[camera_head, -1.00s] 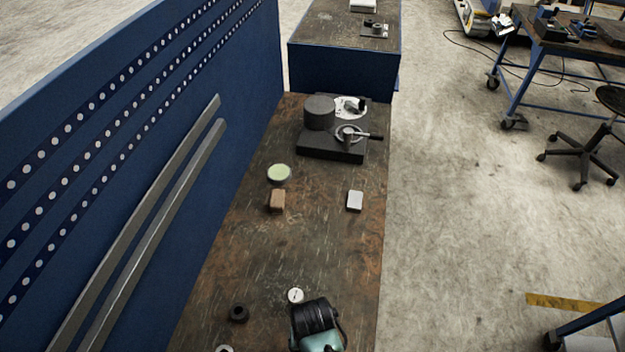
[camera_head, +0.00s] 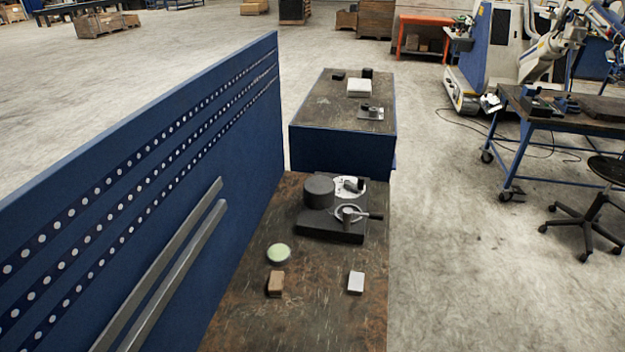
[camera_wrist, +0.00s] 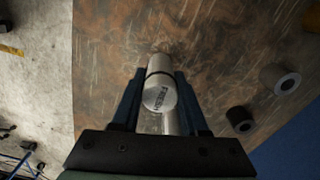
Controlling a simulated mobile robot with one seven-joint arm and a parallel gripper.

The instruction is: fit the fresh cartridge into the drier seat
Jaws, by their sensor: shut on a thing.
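The fresh cartridge (camera_wrist: 160,92) is a silver cylinder with a dark band and the word FRESH on its end face. In the wrist view my gripper (camera_wrist: 158,88) is shut on it, one dark finger on each side. The brown worktop lies beyond it. My gripper and the cartridge are outside the head view. In the head view a black fixture (camera_head: 330,230) stands at the far end of the near bench, with a dark round drum (camera_head: 318,192) and a round metal clamp with a side handle (camera_head: 350,213). I cannot tell which part is the drier seat.
A pale green round dish (camera_head: 278,254), a brown block (camera_head: 275,284) and a white block (camera_head: 356,283) lie before the fixture. A blue panel (camera_head: 150,190) walls the left side.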

